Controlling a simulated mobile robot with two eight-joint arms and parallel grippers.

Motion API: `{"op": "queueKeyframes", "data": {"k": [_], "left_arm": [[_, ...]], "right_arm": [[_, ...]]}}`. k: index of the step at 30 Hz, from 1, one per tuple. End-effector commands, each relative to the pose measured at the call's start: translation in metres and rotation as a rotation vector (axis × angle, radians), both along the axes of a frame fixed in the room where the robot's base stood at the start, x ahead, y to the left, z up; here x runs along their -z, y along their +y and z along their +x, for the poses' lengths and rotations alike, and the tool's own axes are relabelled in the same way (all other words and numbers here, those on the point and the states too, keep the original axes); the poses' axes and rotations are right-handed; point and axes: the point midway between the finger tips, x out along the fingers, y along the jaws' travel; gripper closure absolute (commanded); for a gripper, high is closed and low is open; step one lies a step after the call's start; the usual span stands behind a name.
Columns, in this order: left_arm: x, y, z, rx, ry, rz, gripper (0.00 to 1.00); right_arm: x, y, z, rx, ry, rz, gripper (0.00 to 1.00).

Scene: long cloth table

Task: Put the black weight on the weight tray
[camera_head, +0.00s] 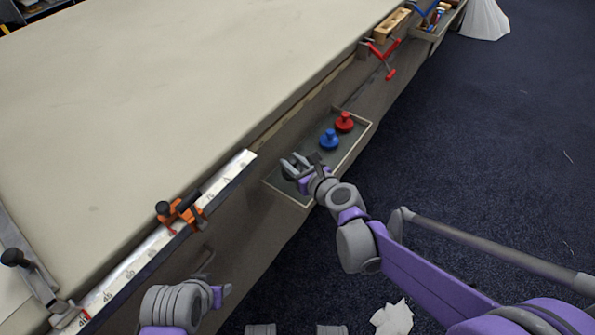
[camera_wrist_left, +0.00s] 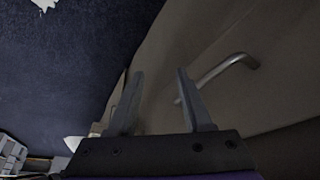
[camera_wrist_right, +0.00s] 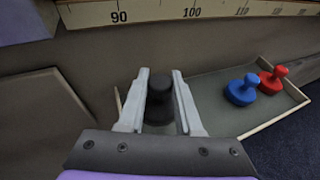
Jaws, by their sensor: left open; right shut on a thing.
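The black weight (camera_wrist_right: 159,98) is between the fingers of my right gripper (camera_wrist_right: 160,100), which is shut on it. In the head view my right gripper (camera_head: 297,166) is at the near end of the weight tray (camera_head: 357,143); the weight is mostly hidden there by the gripper. I cannot tell whether the weight touches the tray floor. In the right wrist view the tray (camera_wrist_right: 282,121) extends to the right of the weight. My left gripper (camera_wrist_left: 160,103) is open and empty, near the table side by a metal handle.
A blue weight (camera_head: 329,139) and a red weight (camera_head: 345,122) stand farther along in the tray. A ruler (camera_head: 150,250) with an orange clamp (camera_head: 180,214) runs along the table edge. A red clamp (camera_head: 383,57) hangs farther along. The cloth tabletop (camera_head: 150,110) is mostly clear.

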Motion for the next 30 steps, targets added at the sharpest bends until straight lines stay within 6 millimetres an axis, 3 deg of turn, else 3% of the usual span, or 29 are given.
{"op": "queueKeyframes", "data": {"k": [12,24,25,30], "left_arm": [[0.019,0.000,0.002,0.000,0.006,0.000,0.50],[0.022,0.000,0.003,0.000,0.007,0.000,0.50],[0.021,0.000,0.003,0.000,0.007,0.000,0.50],[0.021,0.000,0.003,0.000,0.006,0.000,0.50]], "right_arm": [[0.046,0.000,0.001,0.001,0.000,0.001,1.00],[0.051,0.000,0.000,0.001,0.000,0.000,1.00],[0.051,0.000,0.000,0.000,0.000,0.000,0.63],[0.050,0.000,0.000,0.000,0.000,0.000,0.36]]}}
